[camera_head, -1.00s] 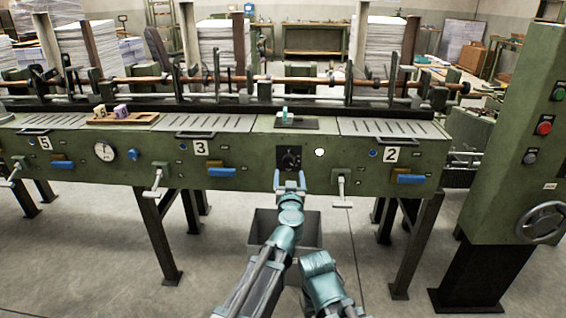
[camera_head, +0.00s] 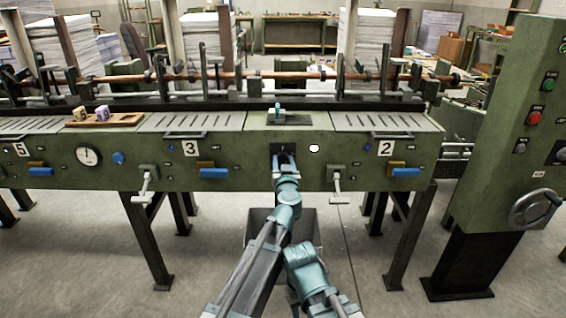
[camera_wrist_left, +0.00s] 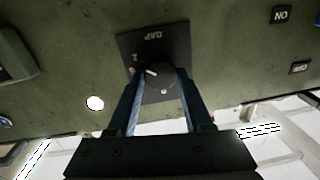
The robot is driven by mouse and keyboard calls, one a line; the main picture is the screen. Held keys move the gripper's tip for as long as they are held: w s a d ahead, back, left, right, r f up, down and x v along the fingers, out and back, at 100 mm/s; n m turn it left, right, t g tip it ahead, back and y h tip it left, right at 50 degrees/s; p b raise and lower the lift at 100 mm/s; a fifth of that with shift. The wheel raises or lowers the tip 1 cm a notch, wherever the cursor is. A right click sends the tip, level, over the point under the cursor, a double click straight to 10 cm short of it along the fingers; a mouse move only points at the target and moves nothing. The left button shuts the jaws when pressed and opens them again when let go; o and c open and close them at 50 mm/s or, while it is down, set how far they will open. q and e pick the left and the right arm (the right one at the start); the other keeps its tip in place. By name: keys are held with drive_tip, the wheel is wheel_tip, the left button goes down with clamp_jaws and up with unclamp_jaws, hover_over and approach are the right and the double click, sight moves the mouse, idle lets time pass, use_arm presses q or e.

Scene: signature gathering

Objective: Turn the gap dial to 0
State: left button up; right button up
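The gap dial (camera_wrist_left: 160,76) is a round black knob with a white pointer line, on a dark square plate marked GAP. The wrist view shows it upside down, with a 2 by the plate's edge and the pointer towards that side. In the head view the plate (camera_head: 276,148) is on the green machine front, mostly covered by my gripper. My left gripper (camera_wrist_left: 160,72) is open at the dial, one blue finger on each side of the knob. I cannot tell whether the fingers touch it.
A white round button (camera_head: 314,148) is right of the dial plate. A lever handle (camera_head: 337,184) hangs below it, and blue handles (camera_head: 404,172) stick out along the front. A control cabinet (camera_head: 500,160) stands at the right. A grey bin (camera_head: 258,222) is below the machine.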

use_arm(q)
clamp_jaws()
drive_tip(key=shift+n, duration=0.3)
drive_tip(key=n+p, duration=0.1)
drive_tip(key=n, duration=0.4)
drive_tip(key=shift+a+r, duration=0.1)
drive_tip(key=n, duration=0.6)
drive_tip(key=shift+a+g+h, duration=0.15)
drive_tip(key=shift+g+h, duration=0.15)
drive_tip(key=shift+g, duration=0.1)
drive_tip(key=n, duration=0.6)
drive_tip(key=shift+h, duration=0.3)
drive_tip(key=n, duration=0.6)
drive_tip(key=shift+a+f+n+h, duration=0.1)
drive_tip(key=shift+f+n+h, duration=0.1)
drive_tip(key=shift+n+h, duration=0.1)
drive_tip(key=shift+s, duration=0.1)
